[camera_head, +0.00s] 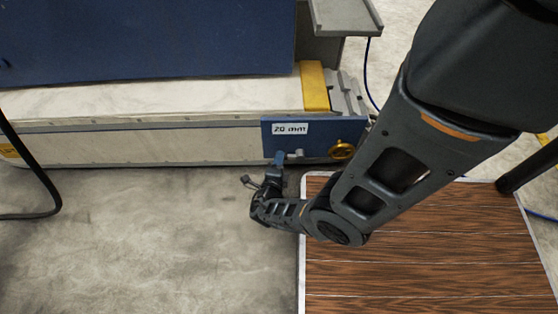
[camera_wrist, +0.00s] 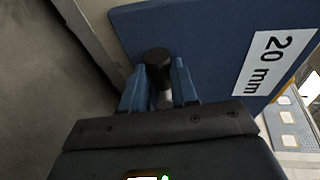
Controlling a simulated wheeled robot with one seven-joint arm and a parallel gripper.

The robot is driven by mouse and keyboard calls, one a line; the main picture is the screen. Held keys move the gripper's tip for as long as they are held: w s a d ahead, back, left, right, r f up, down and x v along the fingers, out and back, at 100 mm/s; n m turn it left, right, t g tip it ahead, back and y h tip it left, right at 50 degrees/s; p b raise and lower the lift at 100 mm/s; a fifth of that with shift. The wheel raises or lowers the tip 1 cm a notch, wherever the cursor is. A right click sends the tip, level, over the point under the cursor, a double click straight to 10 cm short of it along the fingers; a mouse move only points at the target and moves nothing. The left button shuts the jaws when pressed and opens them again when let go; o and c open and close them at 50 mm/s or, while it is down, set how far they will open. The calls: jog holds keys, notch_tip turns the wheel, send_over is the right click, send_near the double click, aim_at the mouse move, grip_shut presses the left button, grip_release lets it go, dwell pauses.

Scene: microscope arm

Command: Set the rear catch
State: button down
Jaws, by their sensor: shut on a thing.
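A blue panel (camera_head: 315,134) with a white "20 mm" label (camera_head: 291,128) is on the front side of the long pale bench. The panel (camera_wrist: 200,35) and its label (camera_wrist: 273,62) fill the upper right of the wrist view. My gripper (camera_head: 282,160) is at the panel's lower left edge. In the wrist view my gripper (camera_wrist: 159,80) has its two blue fingers on either side of a dark round-ended knob or peg (camera_wrist: 157,60), shut on it. The knob stands against the panel. Which part is the rear catch is not marked.
A yellow block (camera_head: 314,86) and grey metal parts stand above the panel. A large blue housing (camera_head: 150,38) sits on the bench (camera_head: 120,142). A wood-look mat (camera_head: 420,255) lies under my arm.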

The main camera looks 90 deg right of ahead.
jog(key=shift+f+n, duration=0.25)
jog(key=shift+n, duration=0.05)
jog(key=c, duration=0.9)
grip_release()
jog(key=shift+o, duration=0.2)
jog(key=shift+a+r, duration=0.1)
jog(key=p+v, duration=0.2)
jog(key=v, duration=0.5)
jog(key=shift+a+p, duration=0.35)
jog(key=shift+w, duration=0.1)
